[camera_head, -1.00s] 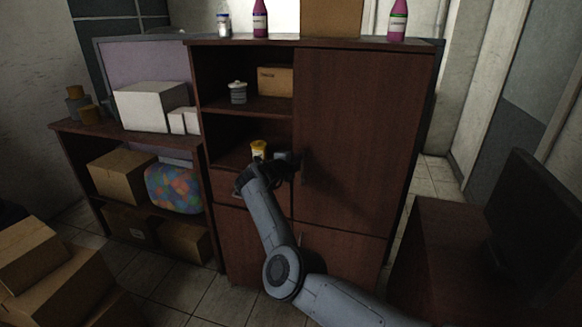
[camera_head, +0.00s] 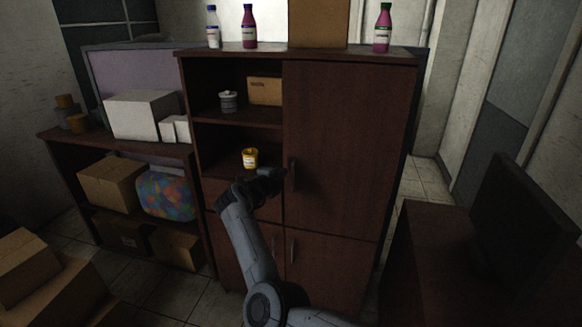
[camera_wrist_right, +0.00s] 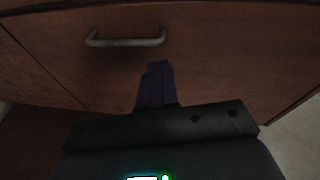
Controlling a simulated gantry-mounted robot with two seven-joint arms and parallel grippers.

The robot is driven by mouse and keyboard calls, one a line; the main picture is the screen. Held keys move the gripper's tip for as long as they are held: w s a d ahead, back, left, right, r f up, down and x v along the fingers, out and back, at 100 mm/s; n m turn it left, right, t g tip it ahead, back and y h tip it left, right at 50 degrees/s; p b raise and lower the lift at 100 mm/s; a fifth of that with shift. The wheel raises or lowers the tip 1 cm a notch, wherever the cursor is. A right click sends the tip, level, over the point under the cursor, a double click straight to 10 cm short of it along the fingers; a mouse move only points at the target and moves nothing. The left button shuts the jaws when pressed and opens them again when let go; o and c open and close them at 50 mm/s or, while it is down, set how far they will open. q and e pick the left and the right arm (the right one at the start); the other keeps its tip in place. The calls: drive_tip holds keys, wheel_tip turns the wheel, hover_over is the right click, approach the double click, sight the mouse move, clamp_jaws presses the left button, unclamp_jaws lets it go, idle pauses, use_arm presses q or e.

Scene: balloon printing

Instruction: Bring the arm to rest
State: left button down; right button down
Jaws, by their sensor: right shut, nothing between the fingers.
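My right arm comes up from the bottom of the head view, and its gripper (camera_head: 276,178) is in front of the wooden cabinet (camera_head: 335,150), just below and right of a small yellow jar (camera_head: 250,158) on an open shelf. In the right wrist view the two dark fingers (camera_wrist_right: 160,66) are pressed together with nothing between them. They point at a brown wooden front with a metal bar handle (camera_wrist_right: 126,41). The handle is beside the fingertips and not between them. My left gripper is not in view.
A grey lidded jar (camera_head: 228,101) and a cardboard box (camera_head: 265,91) stand on the upper shelf. Several bottles stand on top. A low shelf with boxes (camera_head: 112,184) is at left, a dark monitor (camera_head: 525,225) at right. Floor tiles show between them and the cabinet.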

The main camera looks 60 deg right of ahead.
drive_tip(key=w+a+r, duration=0.1)
drive_tip(key=w+a, duration=0.2)
drive_tip(key=a, duration=0.3)
drive_tip(key=s+f+n+t+h, duration=0.15)
drive_tip(key=s+f+n, duration=0.35)
drive_tip(key=s+f, duration=0.55)
drive_tip(key=s+f+n+t+h, duration=0.1)
drive_tip(key=s+f+n+t, duration=0.35)
drive_tip(key=f, duration=0.85)
drive_tip(key=s+a+f+n+t+y, duration=0.1)
drive_tip(key=s+a+f+n+y, duration=0.15)
drive_tip(key=a+n+y, duration=0.4)
drive_tip(key=s+a+f+n+t+y, duration=0.2)
drive_tip(key=a+f+n+y, duration=0.15)
drive_tip(key=a, duration=0.65)
drive_tip(key=s+a+f+n+t+y, duration=0.1)
drive_tip(key=s+a+f+n+y, duration=0.25)
drive_tip(key=a, duration=0.55)
drive_tip(key=s+a+r+n+g+y, duration=0.35)
drive_tip(key=s+a+n, duration=0.2)
drive_tip(key=a, duration=0.35)
drive_tip(key=s+a+r+n+g+y, duration=0.2)
drive_tip(key=s+a+r+n, duration=0.25)
drive_tip(key=a+n, duration=0.35)
wheel_tip(320, 180, up, 36)
drive_tip(key=s+g+p, duration=0.1)
drive_tip(key=p, duration=3.6)
drive_tip(key=shift+s+a+p, duration=0.2)
drive_tip(key=shift+s+p, duration=0.1)
drive_tip(key=shift+p, duration=0.1)
